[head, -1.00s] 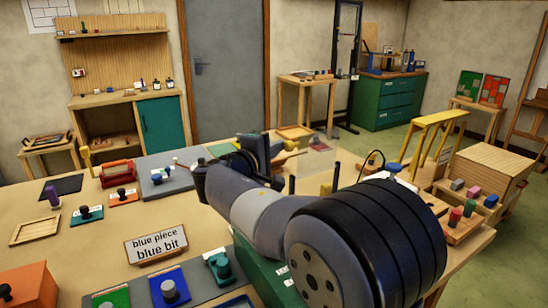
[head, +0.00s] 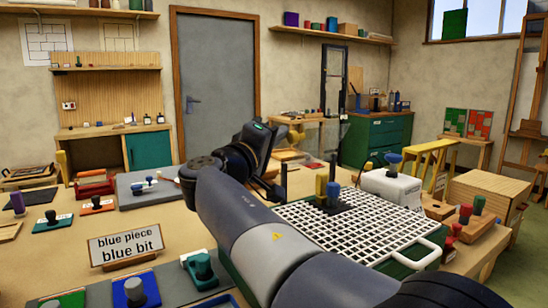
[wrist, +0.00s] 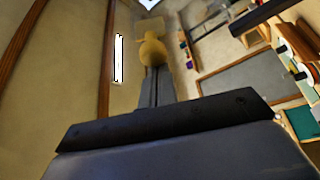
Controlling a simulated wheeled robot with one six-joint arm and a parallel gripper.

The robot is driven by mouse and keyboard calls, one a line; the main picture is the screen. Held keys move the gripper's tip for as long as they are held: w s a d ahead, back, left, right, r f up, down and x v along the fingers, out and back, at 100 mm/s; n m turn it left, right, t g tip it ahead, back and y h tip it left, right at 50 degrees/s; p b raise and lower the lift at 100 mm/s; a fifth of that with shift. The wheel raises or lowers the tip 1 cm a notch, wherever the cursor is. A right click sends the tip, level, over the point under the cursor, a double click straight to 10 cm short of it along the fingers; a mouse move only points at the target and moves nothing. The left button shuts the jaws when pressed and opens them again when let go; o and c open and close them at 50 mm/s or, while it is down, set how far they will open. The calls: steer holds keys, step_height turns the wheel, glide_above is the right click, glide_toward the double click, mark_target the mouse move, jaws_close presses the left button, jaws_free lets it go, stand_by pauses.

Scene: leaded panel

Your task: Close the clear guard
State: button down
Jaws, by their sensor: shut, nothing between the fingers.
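My gripper (wrist: 157,88) is shut and empty; its dark fingers point at a yellow knob (wrist: 152,50) just past their tips. Whether they touch it I cannot tell. In the head view my gripper (head: 272,143) is held up behind the grinder, with the yellow knob (head: 295,137) at its right. A faint see-through sheet (head: 322,138) seems to stand to the right of that knob, probably the clear guard; its edges and tilt are hard to make out. The grinder's white grid top (head: 370,228) lies in front, with yellow and blue upright pieces at its back.
A white box with a blue knob (head: 392,187) stands behind the grid at right. Red and green knobbed pieces (head: 470,212) stand further right. A sign (head: 125,247) and knobbed plates occupy the left of the table. My arm hides part of the middle.

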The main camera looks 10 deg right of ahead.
steer(key=s+d+f+m+h+b, duration=0.1)
steer(key=s+f+m+b, duration=0.3)
steer(key=b, duration=0.8)
steer(key=shift+s+d+f+m+g+h+b, duration=0.2)
steer(key=shift+f+m+g+h+b, duration=0.15)
steer(key=shift+h, duration=0.25)
